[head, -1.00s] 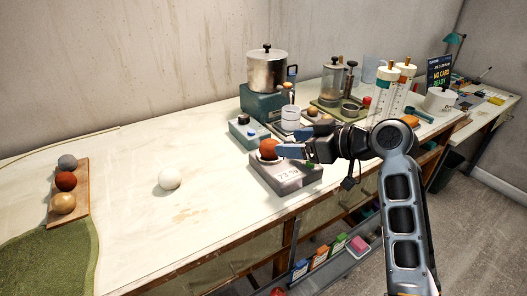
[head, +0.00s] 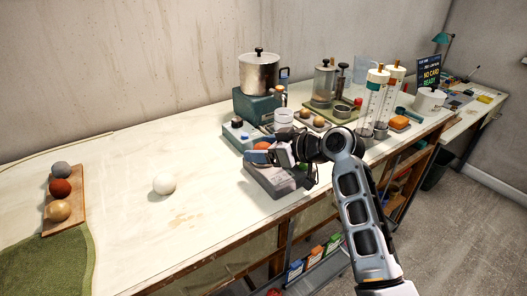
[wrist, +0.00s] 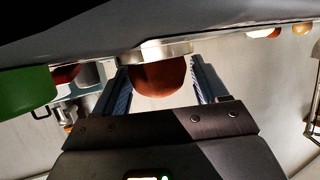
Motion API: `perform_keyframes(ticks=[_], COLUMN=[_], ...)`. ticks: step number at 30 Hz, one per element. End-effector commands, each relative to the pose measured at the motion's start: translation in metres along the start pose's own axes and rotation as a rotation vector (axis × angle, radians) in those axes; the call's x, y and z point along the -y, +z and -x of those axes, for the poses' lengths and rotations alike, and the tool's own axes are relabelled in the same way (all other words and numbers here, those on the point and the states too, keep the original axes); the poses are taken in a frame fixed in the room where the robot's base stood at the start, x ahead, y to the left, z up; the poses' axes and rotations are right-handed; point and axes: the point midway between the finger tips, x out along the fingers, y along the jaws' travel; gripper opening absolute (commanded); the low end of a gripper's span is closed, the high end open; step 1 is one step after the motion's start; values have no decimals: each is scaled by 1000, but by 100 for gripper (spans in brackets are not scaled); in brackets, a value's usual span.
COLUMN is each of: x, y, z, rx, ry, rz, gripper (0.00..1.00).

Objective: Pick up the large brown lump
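A reddish-brown lump (head: 262,146) sits on the grey scale (head: 262,180) near the front of the bench; my gripper partly hides it. My gripper (head: 268,156) is low over the scale, its blue fingers around the lump. In the wrist view the lump (wrist: 160,78) lies between the two fingers (wrist: 160,88), against the pale plate of the scale. The fingers are apart, one on each side, close to the lump; firm contact is not clear. Another red-brown ball (head: 60,188) rests on a wooden board at the far left.
The board (head: 50,224) also holds a grey ball and a tan ball. A white ball (head: 164,183) lies on the open left bench. Behind my gripper stand a teal-grey box (head: 239,134), a white cup (head: 283,119), a metal pot (head: 258,74) and tall cylinders (head: 373,100).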

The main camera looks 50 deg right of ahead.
Motion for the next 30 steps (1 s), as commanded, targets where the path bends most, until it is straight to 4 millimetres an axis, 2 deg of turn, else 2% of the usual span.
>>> perform_keyframes(ticks=[2,15,23,30], x=[0,0,0,-1], y=[0,0,-3,-26], z=[0,1,1,11], rx=[0,-1,-2,-5], ry=[0,1,1,2], rz=[0,0,1,3], gripper=[65,23,22,22])
